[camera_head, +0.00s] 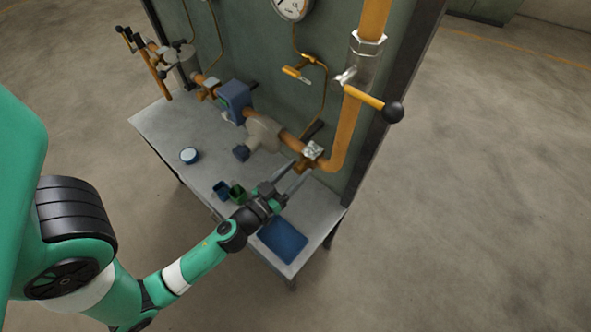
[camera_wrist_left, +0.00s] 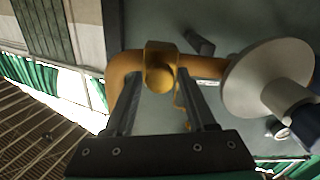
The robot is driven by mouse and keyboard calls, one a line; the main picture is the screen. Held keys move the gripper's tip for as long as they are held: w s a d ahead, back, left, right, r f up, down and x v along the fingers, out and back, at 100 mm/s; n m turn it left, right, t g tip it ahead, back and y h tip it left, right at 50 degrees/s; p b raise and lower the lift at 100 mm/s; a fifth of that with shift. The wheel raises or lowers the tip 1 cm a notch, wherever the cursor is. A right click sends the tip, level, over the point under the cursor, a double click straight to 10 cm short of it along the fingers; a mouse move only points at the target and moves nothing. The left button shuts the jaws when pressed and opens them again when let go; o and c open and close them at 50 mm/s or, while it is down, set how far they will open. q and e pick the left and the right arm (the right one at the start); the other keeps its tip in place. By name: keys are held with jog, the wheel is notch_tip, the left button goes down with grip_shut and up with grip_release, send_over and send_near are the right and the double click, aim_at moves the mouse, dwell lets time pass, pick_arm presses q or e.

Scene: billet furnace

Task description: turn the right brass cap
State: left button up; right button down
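The right brass cap (camera_wrist_left: 160,78) shows in the left wrist view as a round end on a brass fitting, where the orange pipe bends. In the head view this fitting (camera_head: 303,164) sits low on the right part of the pipe, largely behind my fingers. My left gripper (camera_head: 293,173) reaches up to it from the front. In the left wrist view its two fingers are apart, one on each side of the cap, and a gap shows on both sides. Contact cannot be made out. My right gripper is in neither view.
A large grey disc (camera_wrist_left: 262,80) stands close to the right of the fingers in the left wrist view. A lever with a black ball (camera_head: 393,112) sticks out at the upper right. The grey bench (camera_head: 170,125) holds a blue mat (camera_head: 283,240), small bins (camera_head: 237,193) and a round tin (camera_head: 189,155).

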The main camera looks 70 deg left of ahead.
pick_arm(q)
grip_shut()
jog(key=shift+m, duration=0.4)
jog(key=m, duration=0.2)
jog(key=shift+m, duration=0.3)
jog(key=m, duration=0.3)
jog(key=shift+m+b, duration=0.3)
jog(key=shift+b, duration=0.05)
jog(key=m, duration=0.6)
jog(key=shift+m, duration=0.3)
